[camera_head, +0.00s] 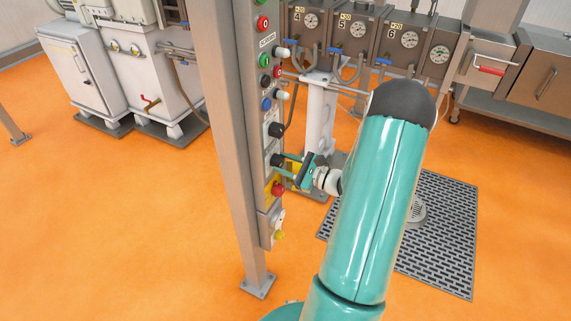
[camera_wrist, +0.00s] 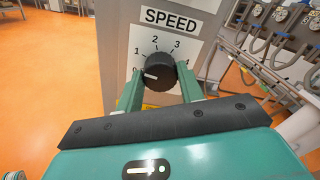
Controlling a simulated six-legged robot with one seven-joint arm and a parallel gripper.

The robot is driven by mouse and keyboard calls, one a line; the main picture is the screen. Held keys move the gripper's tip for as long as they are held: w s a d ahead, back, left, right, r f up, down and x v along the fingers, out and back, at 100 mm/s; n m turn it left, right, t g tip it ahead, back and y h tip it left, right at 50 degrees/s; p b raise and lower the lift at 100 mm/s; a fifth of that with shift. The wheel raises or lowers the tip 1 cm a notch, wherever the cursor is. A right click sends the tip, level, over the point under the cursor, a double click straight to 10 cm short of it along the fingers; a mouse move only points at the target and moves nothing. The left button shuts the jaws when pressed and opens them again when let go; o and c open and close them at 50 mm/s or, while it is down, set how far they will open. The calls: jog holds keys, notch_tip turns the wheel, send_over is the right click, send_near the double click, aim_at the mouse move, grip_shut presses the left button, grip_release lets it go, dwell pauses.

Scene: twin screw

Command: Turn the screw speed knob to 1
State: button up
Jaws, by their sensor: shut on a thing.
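The screw speed knob (camera_wrist: 159,71) is a round black knob under a SPEED label (camera_wrist: 171,18) in the wrist view. Its dial is marked 0 to 4, and the white pointer line sits at about 0, on the lower left. My gripper (camera_wrist: 161,88) has its two green fingers on either side of the knob, shut on it. In the head view my gripper (camera_head: 287,161) reaches from the right to the lower part of the control panel. The knob is small there and partly hidden by the fingers.
The grey panel post (camera_head: 232,150) carries several buttons and knobs, including another black knob (camera_head: 276,130) above and a red button (camera_head: 278,188) below. Gauges (camera_head: 357,29) and pipes stand behind. A floor grate (camera_head: 447,230) lies to the right. Orange floor is open at left.

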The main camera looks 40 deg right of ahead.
jog(key=shift+m, duration=1.3)
jog(key=o, duration=1)
jog(key=shift+s+d, duration=0.1)
jog(key=shift+s, duration=0.05)
jog(key=v, duration=1.3)
jog(key=shift+s, duration=0.3)
